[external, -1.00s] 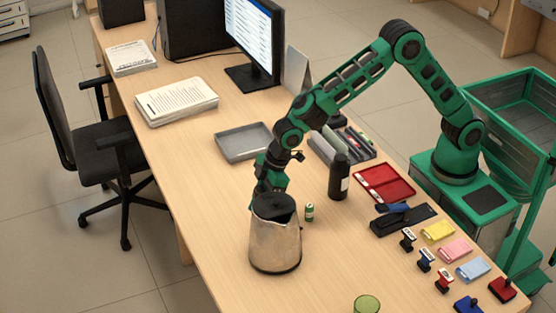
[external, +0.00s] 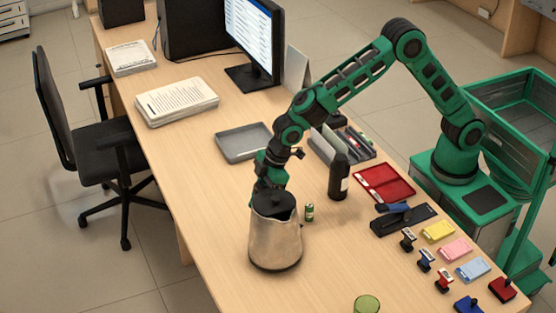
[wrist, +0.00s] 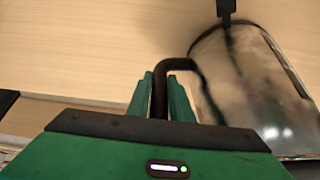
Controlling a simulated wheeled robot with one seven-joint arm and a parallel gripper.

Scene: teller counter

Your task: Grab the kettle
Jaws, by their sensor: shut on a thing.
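The kettle (external: 275,240) is a steel jug with a black lid, standing upright on the wooden counter in the external view. In the wrist view its shiny body (wrist: 255,90) fills the right side, with a dark handle curving out to the left. My gripper (wrist: 163,84) has its two green fingers on either side of that handle and is shut on it. In the external view my gripper (external: 268,184) is behind the kettle, and its fingers are hidden by the kettle.
A small green battery (external: 309,212) stands just right of the kettle, and a black bottle (external: 339,178) is beyond it. A grey tray (external: 243,156) lies behind. A green cup (external: 367,304) is at the front. The counter left of the kettle is clear.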

